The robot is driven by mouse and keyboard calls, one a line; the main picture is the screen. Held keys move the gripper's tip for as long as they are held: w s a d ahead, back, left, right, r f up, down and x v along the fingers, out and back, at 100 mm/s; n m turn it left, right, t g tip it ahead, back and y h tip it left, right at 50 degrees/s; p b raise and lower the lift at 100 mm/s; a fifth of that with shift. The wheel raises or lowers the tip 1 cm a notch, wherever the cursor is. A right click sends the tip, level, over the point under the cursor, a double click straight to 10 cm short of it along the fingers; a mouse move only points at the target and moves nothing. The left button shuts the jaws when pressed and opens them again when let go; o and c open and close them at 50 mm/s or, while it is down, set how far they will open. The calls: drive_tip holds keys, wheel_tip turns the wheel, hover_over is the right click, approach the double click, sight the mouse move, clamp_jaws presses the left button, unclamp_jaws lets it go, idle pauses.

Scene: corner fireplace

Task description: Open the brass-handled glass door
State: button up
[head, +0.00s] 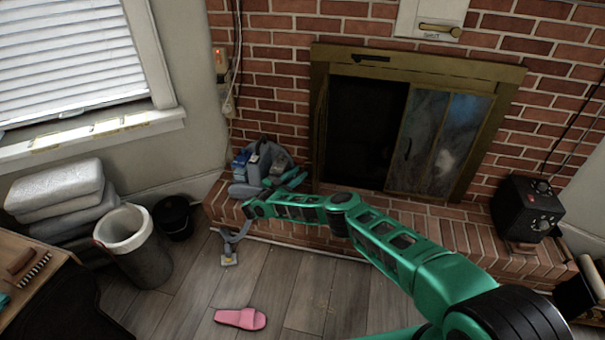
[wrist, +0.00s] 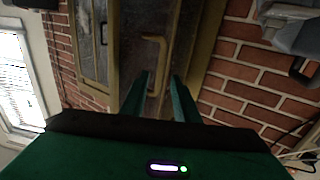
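The fireplace (head: 518,78) has a brass frame in a brick wall. Glass panels with brass edges (head: 440,140) cover its right half; the left half looks dark, with a narrow brass edge (head: 321,125) at its left side. In the wrist view a bent brass handle (wrist: 161,50) stands out in front of the smoky glass door (wrist: 122,45). My gripper (wrist: 159,78) has its two green fingers apart, with the lower part of the handle between them in the picture. I cannot tell whether they touch it. In the head view my gripper (head: 299,178) is at the opening's lower left, partly hidden.
A grey caddy (head: 240,190) stands on the brick hearth (head: 400,220) beside my gripper. A black box with knobs (head: 527,208) sits at the hearth's right. A bin (head: 145,262), black bucket (head: 175,216) and pink slipper (head: 240,318) are on the floor.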

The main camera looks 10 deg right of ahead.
drive_tip(key=v, duration=0.6)
drive_tip(key=shift+s+a, duration=0.2)
drive_tip(key=shift+a, duration=0.1)
